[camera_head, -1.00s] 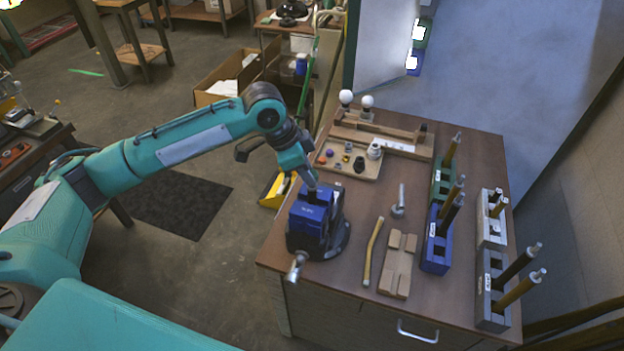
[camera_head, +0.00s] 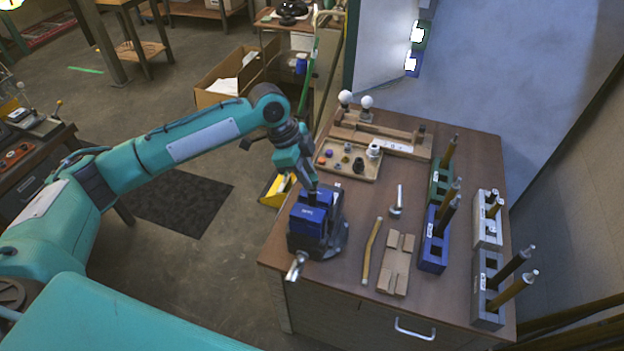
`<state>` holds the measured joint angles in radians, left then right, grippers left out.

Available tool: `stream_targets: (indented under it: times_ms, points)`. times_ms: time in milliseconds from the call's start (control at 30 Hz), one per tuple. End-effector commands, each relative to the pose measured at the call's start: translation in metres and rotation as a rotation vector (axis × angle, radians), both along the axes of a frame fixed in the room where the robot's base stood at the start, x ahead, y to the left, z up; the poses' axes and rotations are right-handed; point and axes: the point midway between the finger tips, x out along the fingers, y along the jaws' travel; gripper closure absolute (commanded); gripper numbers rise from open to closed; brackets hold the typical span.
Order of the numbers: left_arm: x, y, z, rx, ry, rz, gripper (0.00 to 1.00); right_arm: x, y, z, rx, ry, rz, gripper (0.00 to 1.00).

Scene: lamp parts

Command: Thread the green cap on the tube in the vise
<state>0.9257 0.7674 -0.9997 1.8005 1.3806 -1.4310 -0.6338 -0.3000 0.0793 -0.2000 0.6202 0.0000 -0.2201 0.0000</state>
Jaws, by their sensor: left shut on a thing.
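The blue vise (camera_head: 309,219) stands at the left front edge of the wooden bench. My left gripper (camera_head: 312,198) points down right over the vise jaws. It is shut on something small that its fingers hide. I cannot make out the green cap or the tube in the vise at this size; both are hidden or too small to tell. My right gripper does not show.
A tray (camera_head: 369,172) with small coloured parts lies behind the vise. Blue (camera_head: 433,258) and grey (camera_head: 488,318) racks hold upright tubes at the right. A wooden block (camera_head: 397,270) and a tan stick (camera_head: 371,252) lie between. Two white bulbs stand at the back.

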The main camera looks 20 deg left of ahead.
Motion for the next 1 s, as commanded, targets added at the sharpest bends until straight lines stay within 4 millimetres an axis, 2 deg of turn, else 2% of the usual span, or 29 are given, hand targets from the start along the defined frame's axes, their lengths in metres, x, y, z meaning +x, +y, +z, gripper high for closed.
stream_targets:
  times_ms: [233,667,1000]
  points:
    - [-0.0008,0.0003,-0.0062,0.006,0.015,-0.202,1.00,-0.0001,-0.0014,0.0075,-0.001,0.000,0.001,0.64]
    - [0.0001,0.0003,-0.0064,0.007,0.013,-0.255,1.00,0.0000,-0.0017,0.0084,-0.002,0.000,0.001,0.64]
    - [0.0049,-0.0022,-0.0072,0.007,0.014,-0.615,1.00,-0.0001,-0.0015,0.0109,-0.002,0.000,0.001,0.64]
